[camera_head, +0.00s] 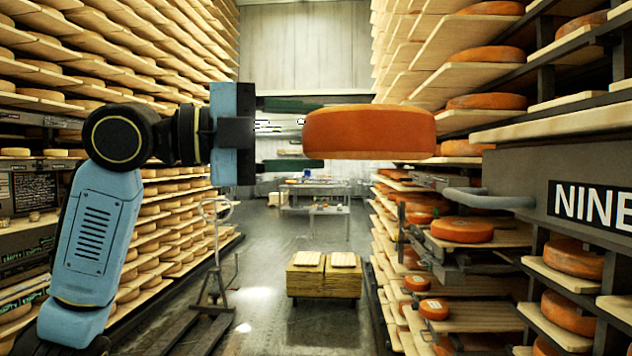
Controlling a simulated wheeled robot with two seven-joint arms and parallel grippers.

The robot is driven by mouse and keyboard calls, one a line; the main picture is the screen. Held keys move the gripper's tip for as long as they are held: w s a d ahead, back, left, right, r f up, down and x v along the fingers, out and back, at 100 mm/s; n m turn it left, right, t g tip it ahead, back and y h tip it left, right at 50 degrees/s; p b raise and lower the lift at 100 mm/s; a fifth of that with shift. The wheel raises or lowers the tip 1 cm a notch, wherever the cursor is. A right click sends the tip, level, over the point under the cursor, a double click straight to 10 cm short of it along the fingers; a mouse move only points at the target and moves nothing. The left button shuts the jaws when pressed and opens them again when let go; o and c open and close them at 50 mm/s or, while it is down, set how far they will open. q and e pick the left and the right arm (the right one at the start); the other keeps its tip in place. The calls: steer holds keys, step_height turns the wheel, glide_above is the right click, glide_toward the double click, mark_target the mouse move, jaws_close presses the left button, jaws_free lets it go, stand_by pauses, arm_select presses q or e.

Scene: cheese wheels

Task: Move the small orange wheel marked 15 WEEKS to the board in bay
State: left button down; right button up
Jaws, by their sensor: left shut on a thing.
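My left gripper (308,133) is shut on an orange cheese wheel (370,132) and holds it up in the air over the aisle, roughly level. The dark fingers lie above and below its left edge. No 15 WEEKS mark shows on the side I see. Two small orange wheels with pale labels, one (416,283) behind the other (434,309), sit low on boards at the right; their labels are too small to read. A larger orange wheel (462,230) lies on a board in the right rack. My right gripper is out of view.
A grey panel lettered NINE (590,205) with a handle (490,199) juts out at the right. Tall racks of wheels line both sides. A wooden crate-like block (323,284) stands on the aisle floor, a wheeled stand (215,260) left of it, and a metal table (315,190) far back.

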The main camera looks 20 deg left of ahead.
arm_select(q)
steer(key=s+r+m+g+h+p, duration=0.1)
steer(key=s+r+m+g+h, duration=0.1)
steer(key=s+r, duration=0.6)
glide_above(368, 137)
steer(key=w+d, duration=0.2)
steer(key=d, duration=0.8)
steer(key=shift+f, duration=0.55)
steer(key=shift+a+f+g+b, duration=0.15)
steer(key=shift+f+b, duration=0.1)
steer(key=shift+f, duration=0.35)
steer(key=shift+a+f+g+b, duration=0.15)
steer(key=shift+f+b, duration=0.05)
steer(key=shift+f, duration=0.35)
steer(key=shift+f, duration=0.25)
steer(key=c, duration=0.6)
jaws_free()
steer(key=shift+s, duration=0.1)
steer(key=shift+o, duration=0.2)
steer(key=b+v, duration=0.3)
steer(key=v, duration=1)
steer(key=shift+s+a, duration=0.15)
